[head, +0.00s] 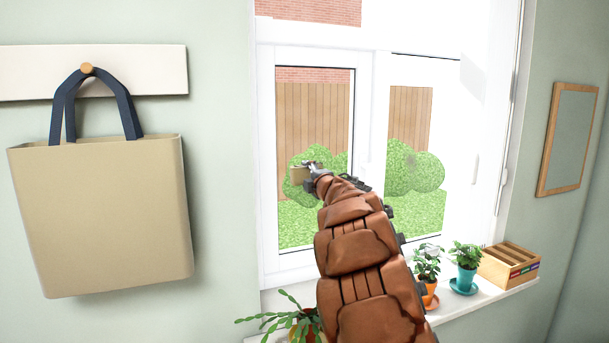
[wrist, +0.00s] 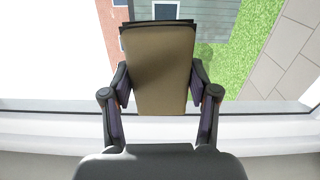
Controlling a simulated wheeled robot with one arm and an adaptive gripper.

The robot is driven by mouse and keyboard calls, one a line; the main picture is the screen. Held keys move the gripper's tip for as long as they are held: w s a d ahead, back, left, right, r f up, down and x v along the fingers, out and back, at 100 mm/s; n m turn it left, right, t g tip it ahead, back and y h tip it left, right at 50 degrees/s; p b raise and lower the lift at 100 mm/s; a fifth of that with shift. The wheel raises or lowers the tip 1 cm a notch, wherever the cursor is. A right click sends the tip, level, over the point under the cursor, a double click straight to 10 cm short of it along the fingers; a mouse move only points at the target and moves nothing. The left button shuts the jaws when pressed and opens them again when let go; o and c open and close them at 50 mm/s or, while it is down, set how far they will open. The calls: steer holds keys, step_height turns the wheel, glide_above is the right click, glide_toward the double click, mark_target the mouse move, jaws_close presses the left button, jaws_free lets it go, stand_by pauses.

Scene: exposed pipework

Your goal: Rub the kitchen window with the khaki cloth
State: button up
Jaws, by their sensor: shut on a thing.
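The khaki cloth (wrist: 158,65) is a flat, folded pad between the two fingers of my gripper (wrist: 160,88) in the wrist view. In the head view a small part of the cloth (head: 298,175) shows at the tip of my gripper (head: 309,172), in front of the lower left pane. The kitchen window (head: 313,120) has a white frame and clear panes, with a fence, bushes and grass behind it. My arm hides part of its frame and lower panes. I cannot tell whether the cloth touches the glass.
A khaki bag (head: 100,215) hangs from a peg on the left wall. The sill (head: 485,297) holds a trailing plant (head: 278,318), two potted plants (head: 427,270) (head: 466,262) and a wooden box (head: 510,264). A framed mirror (head: 568,140) hangs at the right.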

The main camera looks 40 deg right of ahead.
steer(key=s+d+p, duration=0.1)
steer(key=d+p, duration=0.2)
steer(key=d, duration=0.3)
steer(key=shift+s+d, duration=0.35)
steer(key=shift+d, duration=0.05)
stand_by(0.4)
steer(key=shift+s+f, duration=0.1)
steer(key=shift+f, duration=0.1)
steer(key=shift+b+v, duration=0.85)
steer(key=shift+v, duration=2)
steer(key=shift+r, duration=0.1)
steer(key=v, duration=0.3)
steer(key=shift+b, duration=0.3)
